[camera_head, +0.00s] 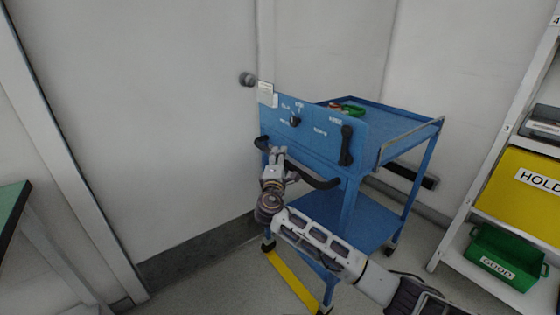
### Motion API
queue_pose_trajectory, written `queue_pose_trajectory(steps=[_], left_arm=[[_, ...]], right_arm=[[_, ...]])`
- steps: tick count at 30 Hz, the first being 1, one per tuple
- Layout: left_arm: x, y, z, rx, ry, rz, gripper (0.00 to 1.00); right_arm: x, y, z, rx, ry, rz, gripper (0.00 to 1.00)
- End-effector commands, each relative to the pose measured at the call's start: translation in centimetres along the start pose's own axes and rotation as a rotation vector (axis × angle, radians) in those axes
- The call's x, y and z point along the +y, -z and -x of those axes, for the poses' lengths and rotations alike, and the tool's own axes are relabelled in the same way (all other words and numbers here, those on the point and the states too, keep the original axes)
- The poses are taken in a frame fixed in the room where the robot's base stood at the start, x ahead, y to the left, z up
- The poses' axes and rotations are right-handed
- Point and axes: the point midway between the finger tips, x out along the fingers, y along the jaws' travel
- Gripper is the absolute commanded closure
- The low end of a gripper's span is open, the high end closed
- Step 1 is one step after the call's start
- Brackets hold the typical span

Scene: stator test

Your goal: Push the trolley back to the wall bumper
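The blue trolley (347,205) stands upright on its wheels near the back corner. Its front panel carries a black knob, a black lever and a curved black push handle (322,183). My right gripper (277,153) is at the left part of this handle, its fingers overlapping the bar; whether they are closed around it is unclear. A black bar on the wall, which looks like the wall bumper (428,181), shows behind the trolley and is partly hidden by its legs. The gap between trolley and bumper cannot be judged. My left gripper is not in view.
Red and green items (348,109) lie on the trolley's top tray. A yellow floor line (292,281) runs by its front wheels. A white shelf with a yellow bin (520,190) and green bin (505,257) stands right. A grey door (140,110) is left.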

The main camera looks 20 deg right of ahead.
Motion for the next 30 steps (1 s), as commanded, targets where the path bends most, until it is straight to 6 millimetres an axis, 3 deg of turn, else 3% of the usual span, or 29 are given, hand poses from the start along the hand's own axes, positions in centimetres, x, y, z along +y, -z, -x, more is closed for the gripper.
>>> queue_pose_trajectory(steps=[4, 14, 30], left_arm=[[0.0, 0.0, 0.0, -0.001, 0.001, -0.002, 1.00], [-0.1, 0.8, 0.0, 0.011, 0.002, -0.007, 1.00], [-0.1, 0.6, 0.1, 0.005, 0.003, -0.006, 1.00]], right_arm=[[0.0, 0.0, 0.0, 0.000, 0.000, 0.000, 0.57], [0.0, 0.0, 0.0, 0.000, 0.000, 0.000, 1.00], [-0.4, -1.1, -1.0, -0.003, 0.002, 0.001, 1.00]])
